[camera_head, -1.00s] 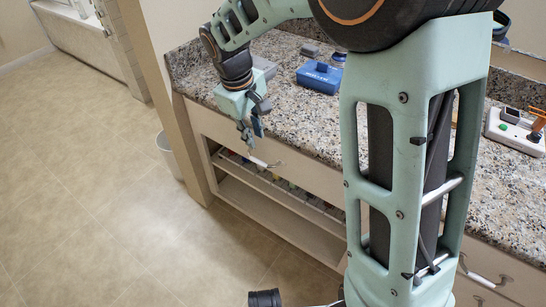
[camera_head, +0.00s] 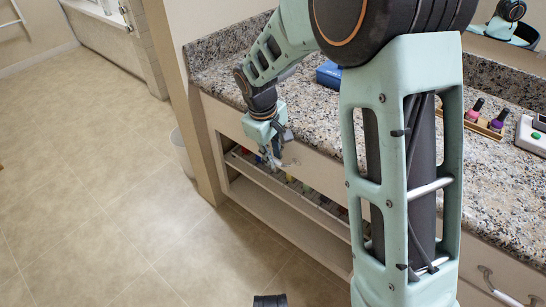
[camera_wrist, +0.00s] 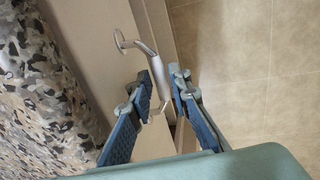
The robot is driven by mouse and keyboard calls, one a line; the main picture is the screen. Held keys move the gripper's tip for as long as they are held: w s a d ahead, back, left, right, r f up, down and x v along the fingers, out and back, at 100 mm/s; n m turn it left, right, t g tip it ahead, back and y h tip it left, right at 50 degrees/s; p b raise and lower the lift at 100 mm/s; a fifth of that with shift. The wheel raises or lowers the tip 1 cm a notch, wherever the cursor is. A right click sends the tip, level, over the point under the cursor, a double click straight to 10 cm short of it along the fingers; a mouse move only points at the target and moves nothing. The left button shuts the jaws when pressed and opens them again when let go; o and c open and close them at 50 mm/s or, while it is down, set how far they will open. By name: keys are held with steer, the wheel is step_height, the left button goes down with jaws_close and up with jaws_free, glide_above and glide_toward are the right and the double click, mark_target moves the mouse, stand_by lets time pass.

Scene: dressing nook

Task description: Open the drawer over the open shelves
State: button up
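The cream drawer front (camera_head: 318,169) lies under the granite counter and above the open shelves (camera_head: 275,200). It appears closed. Its metal handle (camera_wrist: 158,72) stands off the front in the wrist view. My gripper (camera_wrist: 163,74) has its two blue-grey fingers apart, one on each side of the handle's bar. A gap seems to show between the bar and the right finger; contact with the left finger is unclear. In the head view my gripper (camera_head: 275,160) is at the drawer front and hides part of the handle.
The speckled granite counter (camera_head: 310,110) overhangs the drawer. A blue box (camera_head: 328,74) and a wooden holder with nail polish (camera_head: 484,124) stand on it. Several coloured items lie on the upper shelf. A pale bin (camera_head: 183,152) stands left of the cabinet. The tiled floor (camera_head: 90,190) is clear.

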steer(key=shift+c, duration=0.7)
jaws_close()
steer(key=shift+s+a, duration=0.1)
